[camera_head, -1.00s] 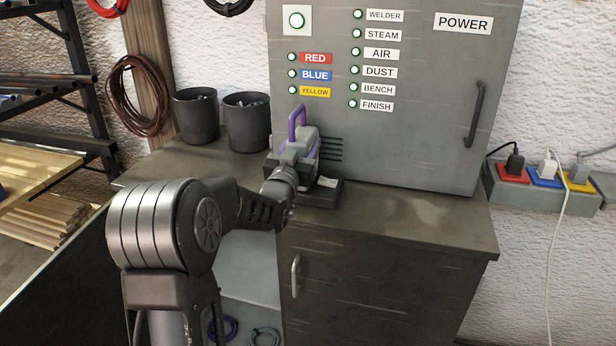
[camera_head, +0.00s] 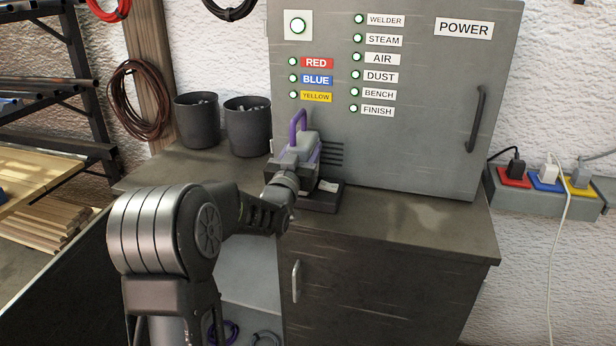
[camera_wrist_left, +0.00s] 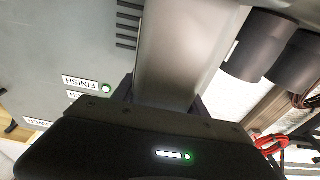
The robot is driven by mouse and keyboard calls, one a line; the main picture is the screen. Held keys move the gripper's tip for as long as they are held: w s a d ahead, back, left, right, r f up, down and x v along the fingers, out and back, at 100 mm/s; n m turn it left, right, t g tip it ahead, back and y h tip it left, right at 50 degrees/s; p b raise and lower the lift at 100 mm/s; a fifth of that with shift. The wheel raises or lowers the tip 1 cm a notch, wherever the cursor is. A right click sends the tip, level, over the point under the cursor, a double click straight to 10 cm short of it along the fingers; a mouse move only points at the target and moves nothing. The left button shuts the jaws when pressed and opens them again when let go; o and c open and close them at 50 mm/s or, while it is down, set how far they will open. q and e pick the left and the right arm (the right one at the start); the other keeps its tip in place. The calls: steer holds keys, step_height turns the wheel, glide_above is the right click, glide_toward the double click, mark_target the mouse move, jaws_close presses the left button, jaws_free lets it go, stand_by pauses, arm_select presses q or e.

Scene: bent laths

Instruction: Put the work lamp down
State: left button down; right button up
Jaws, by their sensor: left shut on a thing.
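The work lamp (camera_head: 309,147) has a grey body and a purple loop handle on top. It stands upright at the front of the grey power cabinet, above a dark flat base (camera_head: 328,201) on the counter. I cannot tell whether its underside touches that base. My left gripper (camera_head: 292,162) is shut on the lamp from the near left side and hides part of it. In the left wrist view a grey face of the lamp (camera_wrist_left: 178,50) fills the space between the fingers. My right gripper is not in view.
Two dark bins (camera_head: 247,126) stand on the counter (camera_head: 425,225) left of the lamp. The power cabinet (camera_head: 425,150) rises close behind it. The counter to the right is clear. A socket strip (camera_head: 545,190) with plugs is on the wall at right.

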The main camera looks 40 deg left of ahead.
arm_select(q)
steer(key=shift+r, duration=0.3)
step_height(320, 180, up, 10)
steer(key=shift+f+b, duration=0.1)
steer(key=shift+b, duration=0.6)
stand_by(0.4)
